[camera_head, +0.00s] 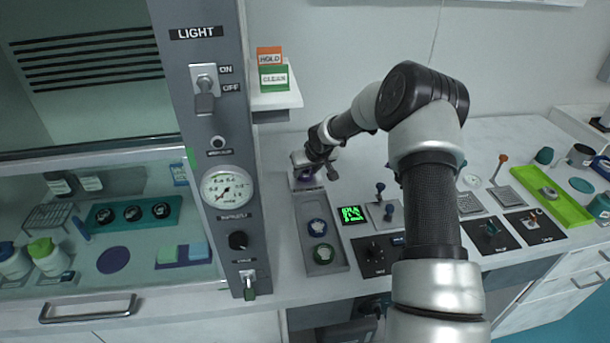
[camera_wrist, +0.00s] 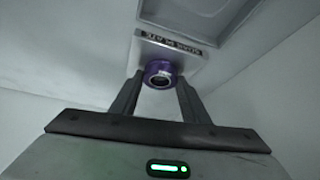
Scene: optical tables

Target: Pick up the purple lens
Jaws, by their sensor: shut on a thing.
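The purple lens (camera_wrist: 162,70) is a short purple ring with a dark centre. In the wrist view it sits between the fingertips of my gripper (camera_wrist: 160,88), which is shut on it. A light block or plate with a dark label (camera_wrist: 168,42) is right behind the lens; I cannot tell whether the lens touches it. In the head view my gripper (camera_head: 306,180) is low over the bench at the far end of the grey tray. A bit of purple shows there, mostly hidden by the gripper.
A grey column with a gauge (camera_head: 227,190) rises close on the left. A lime tray (camera_head: 545,197) lies far right.

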